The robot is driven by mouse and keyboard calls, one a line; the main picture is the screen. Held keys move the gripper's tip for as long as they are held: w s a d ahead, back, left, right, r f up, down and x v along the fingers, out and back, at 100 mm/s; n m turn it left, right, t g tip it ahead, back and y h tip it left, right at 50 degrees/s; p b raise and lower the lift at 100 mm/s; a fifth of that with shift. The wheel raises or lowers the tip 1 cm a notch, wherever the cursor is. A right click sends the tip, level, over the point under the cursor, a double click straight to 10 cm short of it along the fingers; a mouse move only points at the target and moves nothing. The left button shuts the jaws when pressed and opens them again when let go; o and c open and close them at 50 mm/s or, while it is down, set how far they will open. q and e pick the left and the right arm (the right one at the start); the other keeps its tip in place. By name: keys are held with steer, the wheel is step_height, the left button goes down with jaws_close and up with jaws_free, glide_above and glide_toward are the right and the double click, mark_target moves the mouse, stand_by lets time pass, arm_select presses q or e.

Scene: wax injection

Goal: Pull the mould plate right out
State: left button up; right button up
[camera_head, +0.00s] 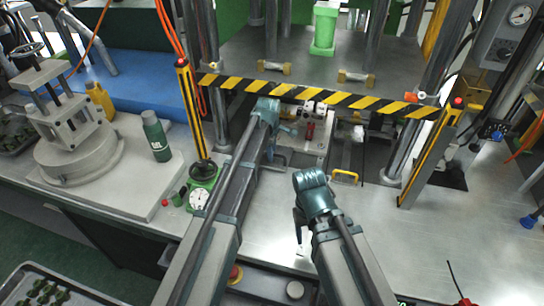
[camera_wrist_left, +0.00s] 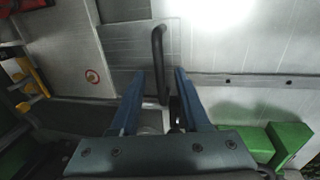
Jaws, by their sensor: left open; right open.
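The mould plate seems to be the grey metal plate (camera_wrist_left: 125,42) in the left wrist view, with an upright black bar handle (camera_wrist_left: 158,50) on it. My left gripper (camera_wrist_left: 160,74) is open, its two blue fingers either side of the handle's lower part, with gaps visible. In the head view, my left gripper (camera_head: 284,132) is at the press opening under the striped bar. The grey block (camera_head: 305,145) there is partly hidden by that gripper, and I cannot make out the handle. My right gripper (camera_head: 299,238) is open and empty, pointing down above the bench front.
A yellow-black striped bar (camera_head: 315,94) crosses above the press opening between two striped posts (camera_head: 190,110). A yellow handle (camera_head: 345,177) lies right of the left gripper. A green bottle (camera_head: 156,136) and clamp fixture (camera_head: 75,130) stand left. The bench (camera_head: 430,240) at right is largely clear.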

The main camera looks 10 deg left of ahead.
arm_select(q)
steer(key=shift+c, duration=0.3)
jaws_close()
stand_by(1.2)
